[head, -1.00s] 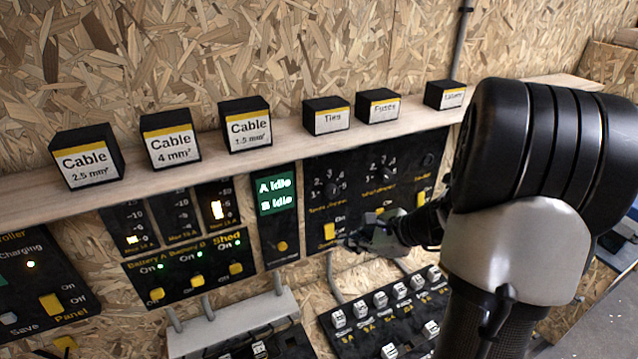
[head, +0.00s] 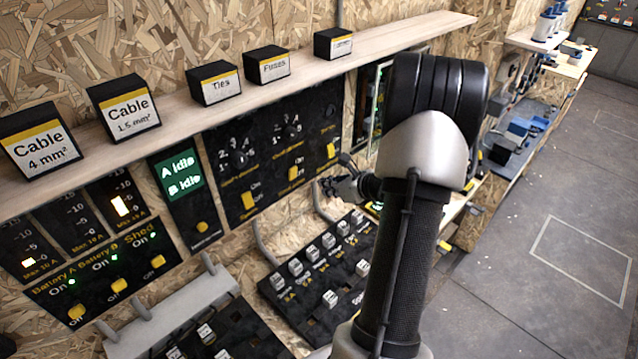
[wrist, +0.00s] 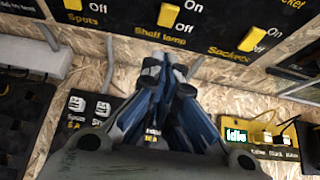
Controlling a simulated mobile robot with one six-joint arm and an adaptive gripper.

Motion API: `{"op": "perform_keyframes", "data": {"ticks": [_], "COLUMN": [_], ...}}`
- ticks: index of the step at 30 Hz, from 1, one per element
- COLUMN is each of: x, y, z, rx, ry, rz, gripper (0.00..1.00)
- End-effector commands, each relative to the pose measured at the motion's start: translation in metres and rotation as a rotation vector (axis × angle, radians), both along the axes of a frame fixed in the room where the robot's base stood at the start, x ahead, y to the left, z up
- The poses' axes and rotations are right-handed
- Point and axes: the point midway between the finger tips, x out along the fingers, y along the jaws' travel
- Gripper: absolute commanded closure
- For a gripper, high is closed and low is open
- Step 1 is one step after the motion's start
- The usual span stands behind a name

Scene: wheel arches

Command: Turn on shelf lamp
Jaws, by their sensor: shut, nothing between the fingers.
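The shelf lamp switch (wrist: 168,17) is a yellow rocker on a black panel, above its "Shelf lamp" label in the wrist view. On and Off are printed beside it; its setting is unclear. It also shows in the head view (head: 294,172), between the Spots switch (head: 248,200) and the Sockets switch (head: 331,150). My gripper (wrist: 165,65) is shut and empty. In the wrist view its fingertips are just below the label, apart from the switch in the picture. In the head view my gripper (head: 325,185) is below and right of the switch.
A wooden shelf (head: 400,48) with labelled black boxes runs above the panels. Below my gripper is a black fuse panel (head: 320,250) with several pale blocks. Grey cables run down the chipboard wall. Open floor (head: 530,270) lies to the right.

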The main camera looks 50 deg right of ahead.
Motion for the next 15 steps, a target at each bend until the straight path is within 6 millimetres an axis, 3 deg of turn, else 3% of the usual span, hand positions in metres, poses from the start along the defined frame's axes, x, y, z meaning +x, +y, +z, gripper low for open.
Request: {"op": "perform_keyframes", "data": {"ticks": [12,15], "x": [0.072,0.088], "y": [-0.006,-0.009], "z": [-0.051,-0.045], "rx": [0.001,-0.003], "ry": [0.001,0.000], "rz": [0.004,0.004], "gripper": [1.00,1.00]}}
